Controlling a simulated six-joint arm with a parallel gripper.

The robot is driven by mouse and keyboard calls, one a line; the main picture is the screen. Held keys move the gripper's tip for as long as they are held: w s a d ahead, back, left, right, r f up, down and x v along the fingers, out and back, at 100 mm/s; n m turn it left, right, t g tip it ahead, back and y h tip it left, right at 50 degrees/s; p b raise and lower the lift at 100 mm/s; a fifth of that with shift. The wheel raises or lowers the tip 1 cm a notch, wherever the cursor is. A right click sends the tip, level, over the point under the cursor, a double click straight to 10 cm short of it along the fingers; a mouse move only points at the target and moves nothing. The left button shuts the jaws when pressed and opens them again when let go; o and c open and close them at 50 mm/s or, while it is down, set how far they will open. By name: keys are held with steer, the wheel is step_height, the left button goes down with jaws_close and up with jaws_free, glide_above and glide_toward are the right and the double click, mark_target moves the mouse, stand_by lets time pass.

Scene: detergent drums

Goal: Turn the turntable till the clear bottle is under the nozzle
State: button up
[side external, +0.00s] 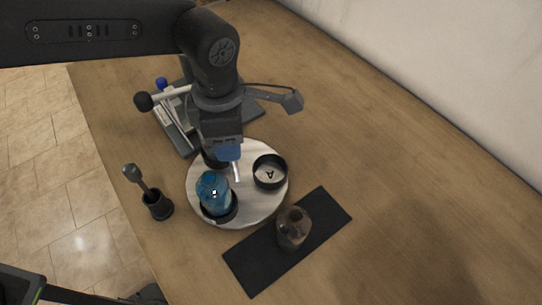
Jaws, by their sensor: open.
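The turntable (250,207) is a pale round disc below my gripper (229,163). My gripper is open over its back part, and no object shows between its fingers. A blue see-through bottle (213,190) stands in a dark ring holder at the disc's front left. A second dark round holder (270,172), with a letter A on its pale floor, is empty at the right. A brownish see-through bottle (292,229) stands off the disc on a black mat (254,266). I cannot make out the nozzle for certain; my arm hides part of the disc's back.
A grey stand (183,133) with a black-knobbed lever (144,101) and a blue cap (162,84) is behind the disc. A dark cup (158,205) with a handled tool (134,175) stands left, near the table edge. The wooden table is clear at the right.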

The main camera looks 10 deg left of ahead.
steer(key=shift+r, duration=2.65)
steer(key=s+a+r+m+t+h, duration=0.1)
steer(key=a+r+m, duration=0.35)
steer(key=a, duration=0.55)
steer(key=s+a+r+m+t, duration=0.1)
steer(key=a+r+m, duration=0.35)
steer(key=a, duration=0.45)
steer(key=s+a+f+m+t+y, duration=0.1)
steer(key=s+a+f+m+t, duration=0.2)
steer(key=s+a+m, duration=0.9)
steer(key=shift+s+a+f+t, duration=0.25)
steer(key=shift+a+f, duration=0.45)
steer(key=shift+a, duration=0.5)
